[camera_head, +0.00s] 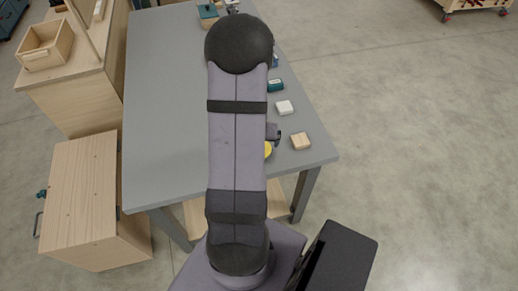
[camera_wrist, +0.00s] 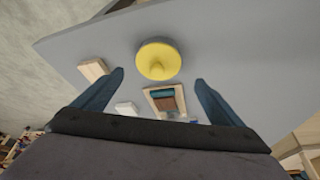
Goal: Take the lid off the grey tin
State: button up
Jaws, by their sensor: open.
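The grey tin shows in the wrist view with a round yellow lid (camera_wrist: 158,62) that has a knob in its middle. Only a little of the tin's grey side (camera_wrist: 176,45) shows around the lid. In the head view the yellow lid (camera_head: 268,150) is mostly hidden behind my arm. My gripper (camera_wrist: 160,79) is open, with its two blue fingers apart and nothing between them. In the wrist picture the lid appears beyond the fingertips, roughly centred between them, and apart from both.
A wooden block (camera_head: 301,141), a white block (camera_head: 284,107) and a green item (camera_head: 276,85) lie along the grey table's (camera_head: 165,110) right side. A wooden frame (camera_wrist: 151,98) with teal and brown inside lies near the tin. The table's left part is clear.

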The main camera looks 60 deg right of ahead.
jog(key=b+x, duration=0.1)
jog(key=x, duration=0.2)
jog(key=shift+s+f+b, duration=0.3)
jog(key=shift+s+b, duration=0.05)
jog(key=shift+b, duration=0.05)
jog(key=shift+x, duration=0.85)
jog(key=c, duration=1.2)
